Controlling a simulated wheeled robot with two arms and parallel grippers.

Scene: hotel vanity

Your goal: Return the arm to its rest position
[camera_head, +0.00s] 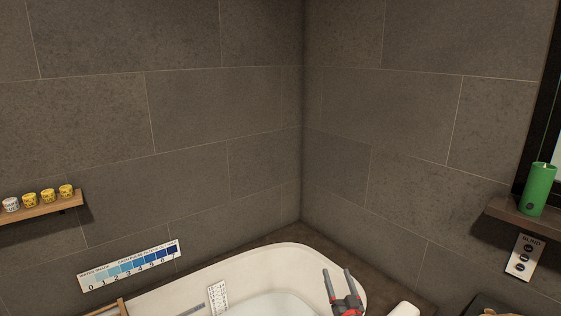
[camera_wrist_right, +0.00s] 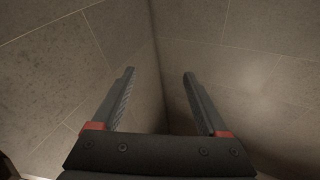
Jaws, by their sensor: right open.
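My right gripper (camera_head: 340,281) shows at the bottom of the head view, in front of the right end of a white bathtub (camera_head: 285,258). Its two grey fingers with red bases are apart and point up, with nothing between them. In the right wrist view the open fingers (camera_wrist_right: 158,85) face the dark tiled corner, with empty space between them. My left gripper is not in either view.
A wall shelf (camera_head: 40,208) at left holds several small cups. A green candle (camera_head: 538,190) stands on a shelf (camera_head: 510,213) at right, above a switch panel (camera_head: 524,257). A blue-scaled strip (camera_head: 130,266) is above the tub. A white object (camera_head: 404,309) lies near the gripper.

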